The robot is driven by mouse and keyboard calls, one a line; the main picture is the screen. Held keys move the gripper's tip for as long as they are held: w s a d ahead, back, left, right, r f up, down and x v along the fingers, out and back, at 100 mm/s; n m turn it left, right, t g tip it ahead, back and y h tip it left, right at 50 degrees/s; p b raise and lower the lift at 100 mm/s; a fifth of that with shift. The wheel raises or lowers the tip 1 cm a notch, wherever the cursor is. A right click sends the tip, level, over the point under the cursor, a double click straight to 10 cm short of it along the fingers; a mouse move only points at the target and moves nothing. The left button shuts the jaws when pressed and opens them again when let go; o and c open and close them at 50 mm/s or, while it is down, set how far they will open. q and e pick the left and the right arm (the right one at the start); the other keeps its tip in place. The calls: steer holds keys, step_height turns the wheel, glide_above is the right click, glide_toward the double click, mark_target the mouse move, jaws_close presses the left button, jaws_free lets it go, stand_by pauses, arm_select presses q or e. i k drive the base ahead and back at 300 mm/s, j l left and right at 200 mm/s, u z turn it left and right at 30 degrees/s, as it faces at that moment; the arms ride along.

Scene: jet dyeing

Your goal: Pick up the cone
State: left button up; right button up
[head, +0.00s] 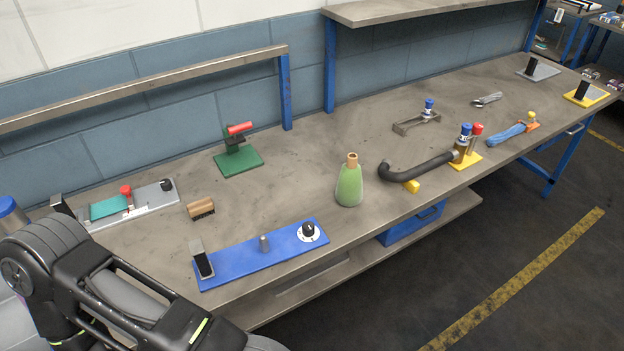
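The cone (350,187) is light green with a tan tip. It stands upright on the grey workbench (290,197), near its front edge and right of the blue plate. My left arm fills the lower left corner, but its gripper fingers are not in the picture. My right gripper is not in view either. Nothing touches the cone.
A blue plate (240,262) with a knob lies left of the cone. A black curved hose (420,168) on a yellow base is to its right. A green stand (238,162), a brush (201,208) and a grey tray (150,197) lie farther left. Bench behind the cone is clear.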

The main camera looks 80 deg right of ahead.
mark_target(349, 188)
steer(key=i+z, duration=0.1)
steer(key=i, duration=0.35)
steer(key=z, duration=3.4)
